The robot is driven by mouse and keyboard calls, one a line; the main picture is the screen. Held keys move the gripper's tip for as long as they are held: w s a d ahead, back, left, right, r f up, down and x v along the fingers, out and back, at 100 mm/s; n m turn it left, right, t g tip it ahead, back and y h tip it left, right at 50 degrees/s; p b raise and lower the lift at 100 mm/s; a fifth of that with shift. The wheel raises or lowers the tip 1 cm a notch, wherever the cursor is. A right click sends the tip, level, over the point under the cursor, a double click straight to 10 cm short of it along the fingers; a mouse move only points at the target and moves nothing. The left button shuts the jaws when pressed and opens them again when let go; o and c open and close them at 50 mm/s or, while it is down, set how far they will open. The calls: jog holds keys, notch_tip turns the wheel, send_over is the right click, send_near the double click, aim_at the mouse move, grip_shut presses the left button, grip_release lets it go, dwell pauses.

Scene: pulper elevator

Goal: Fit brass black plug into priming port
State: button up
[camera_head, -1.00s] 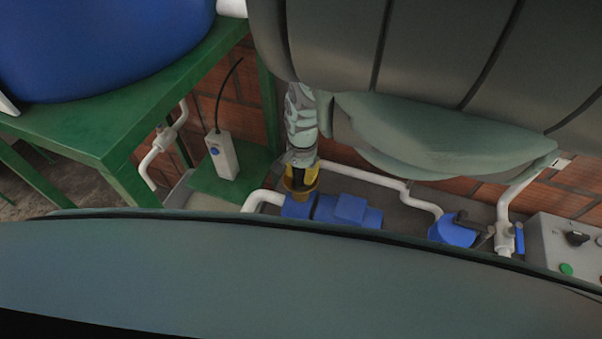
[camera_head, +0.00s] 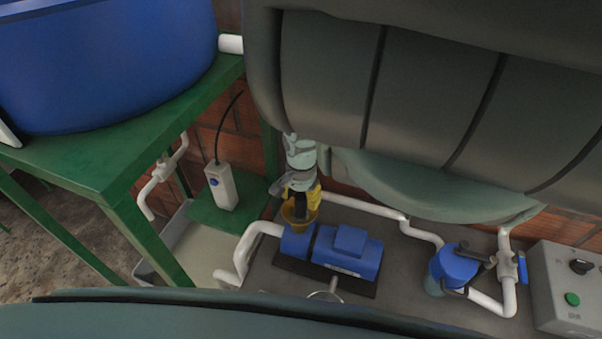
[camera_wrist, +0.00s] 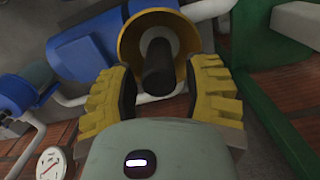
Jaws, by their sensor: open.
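The black plug (camera_wrist: 158,68) stands in a brass funnel (camera_wrist: 132,45) in the wrist view. The funnel sits on top of the left end of the blue pump (camera_head: 347,252), where it also shows in the head view (camera_head: 290,213). My gripper (camera_wrist: 162,80) has yellow padded fingers, open, one on each side of the black plug, with small gaps visible. In the head view my gripper (camera_head: 302,196) is at the funnel's mouth. The priming port is hidden by the funnel, and the plug's lower end cannot be seen.
White pipes (camera_head: 365,208) run behind the pump to a blue strainer (camera_head: 455,265) and a valve. A grey control box (camera_head: 560,285) stands at right. A green table (camera_head: 110,165) with a blue tub is at left. A gauge (camera_wrist: 51,163) shows in the wrist view.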

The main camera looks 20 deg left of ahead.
jog(key=r, duration=0.3)
jog(key=r+p, duration=0.1)
jog(key=r, duration=0.4)
jog(key=shift+w+r+p, duration=0.3)
jog(key=shift+p, duration=0.1)
jog(key=shift+r, duration=0.25)
jog(key=shift+s, duration=0.15)
